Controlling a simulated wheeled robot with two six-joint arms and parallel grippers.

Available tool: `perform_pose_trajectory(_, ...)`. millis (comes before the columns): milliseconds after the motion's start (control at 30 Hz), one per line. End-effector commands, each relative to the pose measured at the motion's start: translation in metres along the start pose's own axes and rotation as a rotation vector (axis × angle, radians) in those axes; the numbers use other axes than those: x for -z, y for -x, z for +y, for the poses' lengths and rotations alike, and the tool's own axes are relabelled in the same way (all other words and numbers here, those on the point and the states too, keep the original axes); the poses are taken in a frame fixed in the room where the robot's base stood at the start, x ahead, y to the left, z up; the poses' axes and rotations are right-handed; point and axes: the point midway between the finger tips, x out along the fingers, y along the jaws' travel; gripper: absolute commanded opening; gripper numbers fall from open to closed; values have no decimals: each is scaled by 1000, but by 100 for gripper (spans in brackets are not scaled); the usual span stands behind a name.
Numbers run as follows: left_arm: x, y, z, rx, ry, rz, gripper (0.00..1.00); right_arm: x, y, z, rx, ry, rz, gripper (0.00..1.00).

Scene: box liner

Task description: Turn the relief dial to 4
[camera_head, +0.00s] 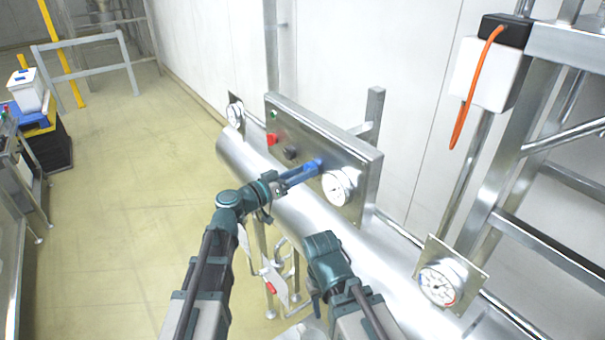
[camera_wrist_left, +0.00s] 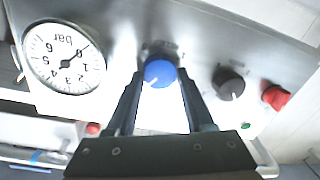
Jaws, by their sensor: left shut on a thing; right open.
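The blue relief dial (camera_head: 314,163) sits on the front of a metal control panel (camera_head: 352,158). In the left wrist view, the blue dial (camera_wrist_left: 160,73) is between my gripper's two fingers, its white pointer mark slanting toward the picture's lower left. My left gripper (camera_head: 307,169) is shut on the dial; it also shows in the left wrist view (camera_wrist_left: 163,85). The scale around the dial is too blurred to read. My right gripper (camera_head: 319,290) is low in front of the silver tank, away from the panel; its fingers are mostly hidden.
The silver tank (camera_head: 290,212) runs below the panel.

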Motion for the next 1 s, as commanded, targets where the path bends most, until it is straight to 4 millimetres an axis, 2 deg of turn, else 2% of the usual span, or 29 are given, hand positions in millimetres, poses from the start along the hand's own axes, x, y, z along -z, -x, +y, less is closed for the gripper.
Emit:
perform_pose_trajectory(200, -4, 1, 1, -4, -199, 5, 0, 0, -4, 0, 0, 2, 0, 50)
perform_pose_trajectory(500, -4, 1, 2, -7, -407, 19, 0, 0, -7, -1, 0, 3, 0, 50)
perform_pose_trajectory(1000, -4, 1, 2, -9, -541, 27, 0, 1, -9, -1, 0, 3, 0, 50)
